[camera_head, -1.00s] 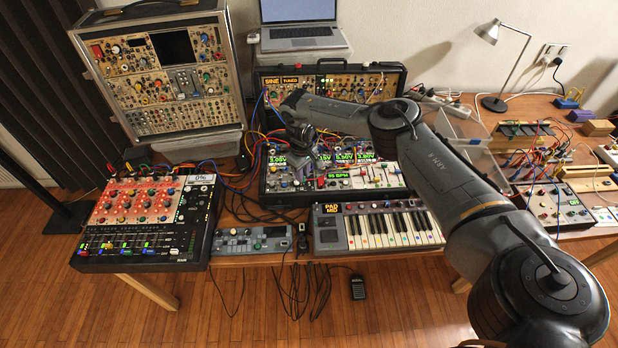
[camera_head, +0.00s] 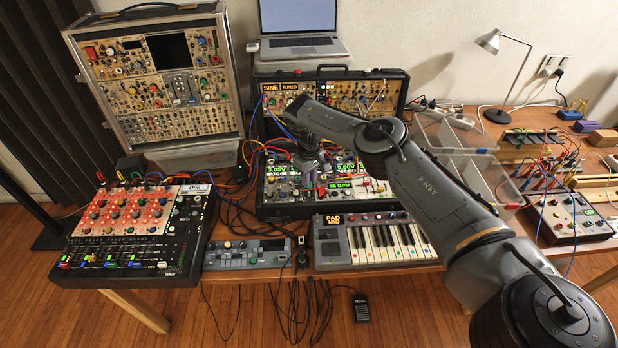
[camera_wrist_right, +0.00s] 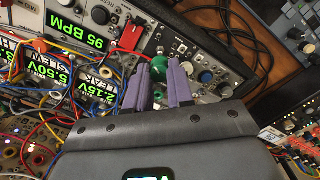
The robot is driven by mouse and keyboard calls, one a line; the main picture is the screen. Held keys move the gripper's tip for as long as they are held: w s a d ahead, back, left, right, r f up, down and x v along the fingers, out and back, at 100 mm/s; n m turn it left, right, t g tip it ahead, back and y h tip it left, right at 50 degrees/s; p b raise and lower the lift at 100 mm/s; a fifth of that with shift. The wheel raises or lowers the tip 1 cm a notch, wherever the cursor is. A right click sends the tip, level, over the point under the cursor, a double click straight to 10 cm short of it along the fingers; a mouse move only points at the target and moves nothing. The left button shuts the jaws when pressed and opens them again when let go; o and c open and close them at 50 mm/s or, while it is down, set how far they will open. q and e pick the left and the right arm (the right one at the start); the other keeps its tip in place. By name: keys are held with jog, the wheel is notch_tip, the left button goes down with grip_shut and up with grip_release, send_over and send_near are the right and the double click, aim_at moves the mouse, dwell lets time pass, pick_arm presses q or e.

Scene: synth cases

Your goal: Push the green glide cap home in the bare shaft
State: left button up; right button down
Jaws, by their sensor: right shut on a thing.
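My right gripper (camera_head: 308,160) is over the front panel of the black synth case (camera_head: 402,98) in the head view. In the right wrist view its two purple fingers (camera_wrist_right: 160,64) are shut on the green glide cap (camera_wrist_right: 158,75), which shows between them close above the panel. The bare shaft is not visible; the cap and fingers cover the panel there, so I cannot tell whether the cap is on it. My left gripper is in neither view.
Patch cables (camera_wrist_right: 62,75) crowd the panel left of the fingers in the wrist view. A red switch or plug (camera_wrist_right: 130,37) and several knobs stand near the cap. A keyboard (camera_head: 372,240) lies in front of the case, and clear bins (camera_head: 455,135) stand to its right.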

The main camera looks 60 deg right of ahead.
jog(key=shift+f, duration=0.8)
dwell(0.4)
dwell(1.0)
jog(key=shift+p, duration=0.35)
dwell(0.4)
jog(key=shift+f+b, duration=0.7)
jog(key=shift+f, duration=0.1)
